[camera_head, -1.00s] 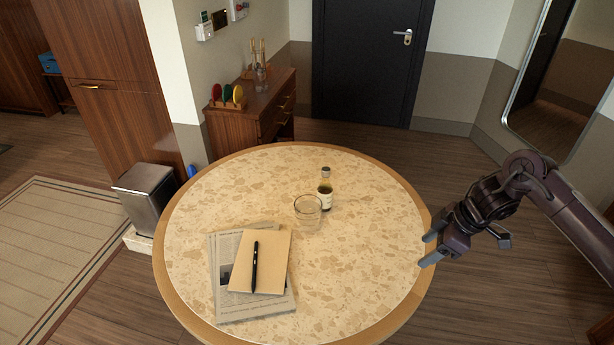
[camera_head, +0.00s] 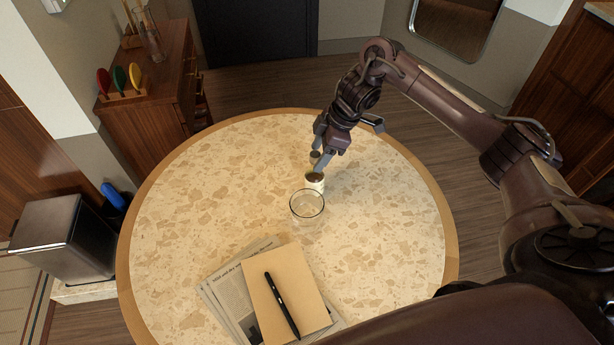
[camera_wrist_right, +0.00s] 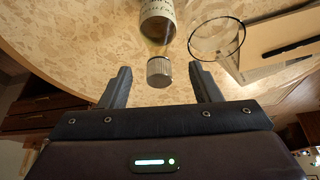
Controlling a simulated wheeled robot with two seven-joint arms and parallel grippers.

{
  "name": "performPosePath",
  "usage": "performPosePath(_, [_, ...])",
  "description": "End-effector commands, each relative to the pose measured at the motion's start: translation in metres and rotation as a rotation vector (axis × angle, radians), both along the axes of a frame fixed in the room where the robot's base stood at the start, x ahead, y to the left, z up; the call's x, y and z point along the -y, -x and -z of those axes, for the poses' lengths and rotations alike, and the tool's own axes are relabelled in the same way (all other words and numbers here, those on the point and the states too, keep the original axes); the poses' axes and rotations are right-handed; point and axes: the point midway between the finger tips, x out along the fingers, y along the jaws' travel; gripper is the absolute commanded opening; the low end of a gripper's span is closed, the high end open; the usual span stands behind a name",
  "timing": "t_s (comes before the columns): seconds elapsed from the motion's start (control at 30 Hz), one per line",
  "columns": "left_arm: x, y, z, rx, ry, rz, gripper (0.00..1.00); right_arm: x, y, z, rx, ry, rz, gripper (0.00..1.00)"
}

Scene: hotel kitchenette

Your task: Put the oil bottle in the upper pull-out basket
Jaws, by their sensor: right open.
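The oil bottle (camera_head: 315,184) stands on the round stone-topped table (camera_head: 220,190), just behind a clear glass. In the right wrist view the bottle (camera_wrist_right: 158,28) shows its pale label and a grey cap pointing toward my gripper. My right gripper (camera_head: 318,164) is at the bottle's top and partly hides it in the head view. In the wrist view the open fingers of my right gripper (camera_wrist_right: 160,72) are on either side of the cap, with gaps. My left gripper is not in view. No pull-out basket is in view.
The clear glass (camera_head: 307,204) stands close to the bottle, also in the wrist view (camera_wrist_right: 217,40). A notebook (camera_head: 285,285) with a black pen (camera_head: 283,305) lies on newspapers (camera_head: 230,300) at the front. The table's left and right sides are clear. A wooden cabinet (camera_head: 150,105) stands behind left.

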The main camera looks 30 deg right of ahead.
Motion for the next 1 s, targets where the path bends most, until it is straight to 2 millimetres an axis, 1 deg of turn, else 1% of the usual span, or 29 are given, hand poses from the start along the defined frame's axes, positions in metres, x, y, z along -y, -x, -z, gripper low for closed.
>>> performPosePath(0.03, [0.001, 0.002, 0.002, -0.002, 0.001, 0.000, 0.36, -0.002, -0.001, 0.007, -0.002, -0.002, 0.000, 0.57])
performPosePath(0.13, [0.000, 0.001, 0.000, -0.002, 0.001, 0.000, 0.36, -0.006, -0.001, 0.018, -0.004, -0.002, 0.000, 0.57])
performPosePath(0.2, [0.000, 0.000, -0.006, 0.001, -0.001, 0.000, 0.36, -0.010, -0.002, 0.026, -0.004, -0.001, 0.000, 0.57])
performPosePath(0.3, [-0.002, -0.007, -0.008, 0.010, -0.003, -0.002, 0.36, -0.014, -0.005, 0.041, -0.002, -0.001, 0.000, 0.57])
performPosePath(0.4, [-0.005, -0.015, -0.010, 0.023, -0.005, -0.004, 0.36, -0.018, -0.006, 0.050, -0.002, -0.001, 0.000, 0.57])
performPosePath(0.5, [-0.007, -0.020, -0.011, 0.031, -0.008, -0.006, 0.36, -0.018, -0.007, 0.053, 0.001, 0.000, 0.000, 0.57])
performPosePath(0.67, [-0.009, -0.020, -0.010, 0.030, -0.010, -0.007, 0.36, -0.018, -0.007, 0.053, 0.001, 0.000, 0.000, 0.57])
performPosePath(1.0, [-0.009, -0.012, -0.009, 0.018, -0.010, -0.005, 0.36, -0.018, -0.007, 0.052, 0.001, 0.000, 0.000, 0.13])
